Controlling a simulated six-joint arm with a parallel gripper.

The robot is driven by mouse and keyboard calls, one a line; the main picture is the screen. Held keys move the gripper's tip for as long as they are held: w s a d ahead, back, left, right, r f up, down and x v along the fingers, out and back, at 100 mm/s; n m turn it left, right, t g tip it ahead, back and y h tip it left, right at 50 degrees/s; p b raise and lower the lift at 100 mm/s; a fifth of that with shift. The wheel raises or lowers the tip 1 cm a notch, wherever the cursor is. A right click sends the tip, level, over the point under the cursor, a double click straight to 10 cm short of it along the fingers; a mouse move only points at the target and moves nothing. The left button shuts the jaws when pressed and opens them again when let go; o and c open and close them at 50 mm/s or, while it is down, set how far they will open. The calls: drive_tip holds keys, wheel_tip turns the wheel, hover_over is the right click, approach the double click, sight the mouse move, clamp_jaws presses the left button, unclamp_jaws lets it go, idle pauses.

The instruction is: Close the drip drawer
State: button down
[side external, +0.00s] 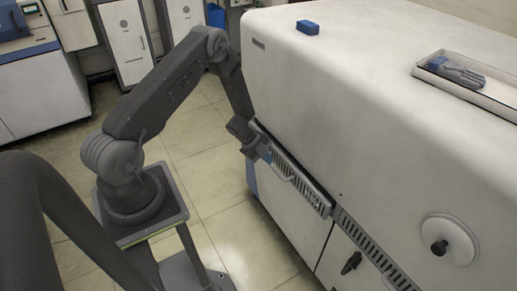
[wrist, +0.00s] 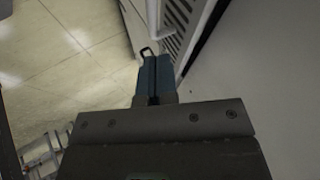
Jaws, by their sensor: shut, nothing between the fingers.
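The drip drawer (side external: 313,193) is a long grey slatted front with a pale bar handle on the side of the big white machine. It stands out a little from the machine's face. My gripper (side external: 268,157) is at the left part of the drawer front, near the handle. In the wrist view my gripper's blue fingers (wrist: 154,62) are together with nothing between them. The slatted drawer front (wrist: 180,20) and its pale handle (wrist: 201,32) show just beyond the fingertips. I cannot tell whether the fingers touch the drawer.
The tiled floor below is open.

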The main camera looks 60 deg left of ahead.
drive_tip(key=v, duration=0.5)
drive_tip(key=shift+s+a+r, duration=0.1)
drive_tip(key=shift+s+r, duration=0.05)
drive_tip(key=shift+r, duration=0.05)
drive_tip(key=c, duration=1.7)
unclamp_jaws()
drive_tip(key=shift+s+r, duration=0.1)
drive_tip(key=shift+s, duration=0.05)
drive_tip(key=o, duration=0.4)
drive_tip(key=s+d+f+h, duration=0.1)
drive_tip(key=s+d+f+t+h, duration=0.1)
drive_tip(key=f, duration=0.1)
drive_tip(key=shift+d+f+m, duration=0.1)
drive_tip(key=shift+d+m, duration=0.15)
drive_tip(key=shift+m, duration=0.05)
drive_tip(key=shift+o, duration=0.9)
drive_tip(key=f+t, duration=0.1)
drive_tip(key=s+d+f+t, duration=0.1)
drive_tip(key=t, duration=0.1)
drive_tip(key=shift+d+f+t, duration=0.2)
drive_tip(key=shift+f+t, duration=0.1)
drive_tip(key=shift+f, duration=0.05)
drive_tip(key=t+y, duration=0.5)
drive_tip(key=y, duration=0.2)
approach(272, 168)
drive_tip(key=shift+m, duration=0.3)
drive_tip(key=x, duration=1.1)
drive_tip(key=shift+s+f, duration=0.1)
